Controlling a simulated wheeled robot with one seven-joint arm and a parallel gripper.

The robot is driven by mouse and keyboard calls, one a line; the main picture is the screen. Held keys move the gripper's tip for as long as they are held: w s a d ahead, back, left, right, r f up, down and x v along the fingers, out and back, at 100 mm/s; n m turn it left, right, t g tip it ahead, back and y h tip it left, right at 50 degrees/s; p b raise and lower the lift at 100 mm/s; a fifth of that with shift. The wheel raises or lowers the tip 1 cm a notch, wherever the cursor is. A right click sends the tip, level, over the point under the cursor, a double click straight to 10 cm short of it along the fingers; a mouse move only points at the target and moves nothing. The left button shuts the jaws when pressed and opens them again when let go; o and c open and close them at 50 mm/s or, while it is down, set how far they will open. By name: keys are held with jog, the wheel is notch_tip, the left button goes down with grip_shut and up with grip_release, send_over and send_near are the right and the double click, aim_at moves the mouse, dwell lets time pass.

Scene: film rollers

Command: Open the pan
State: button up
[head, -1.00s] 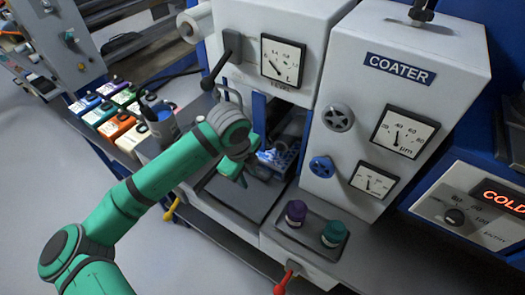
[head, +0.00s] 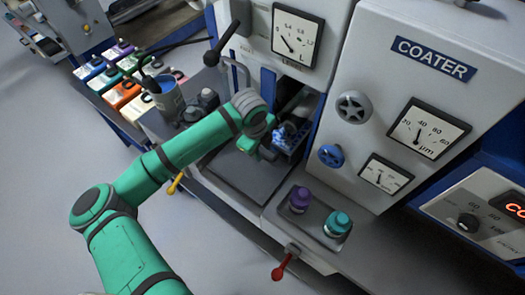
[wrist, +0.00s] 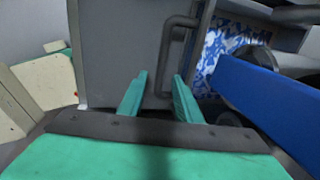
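My gripper (head: 268,150) is at the opening low in the coater, with its tips mostly hidden behind my wrist in the head view. In the wrist view my gripper (wrist: 160,78) is open, with two green fingers apart. A bent grey bar handle (wrist: 166,48) stands against a flat grey panel (wrist: 118,45). The bar lines up with the gap between the fingertips; I cannot tell whether they touch it. A flat dark grey tray-like surface (head: 240,176) lies below my gripper. I cannot tell for certain which part is the pan.
A blue-and-white patterned piece (wrist: 218,48) and a blue beam (wrist: 265,95) are close on the right. Purple (head: 300,198) and teal (head: 338,223) capped bottles stand in front. A red-knobbed lever (head: 284,266) and a yellow lever (head: 175,183) stick out from the front edge.

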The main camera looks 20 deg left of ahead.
jog(key=shift+w+d+f, duration=0.15)
jog(key=shift+w+f, duration=0.05)
jog(key=shift+f, duration=0.75)
grip_shut()
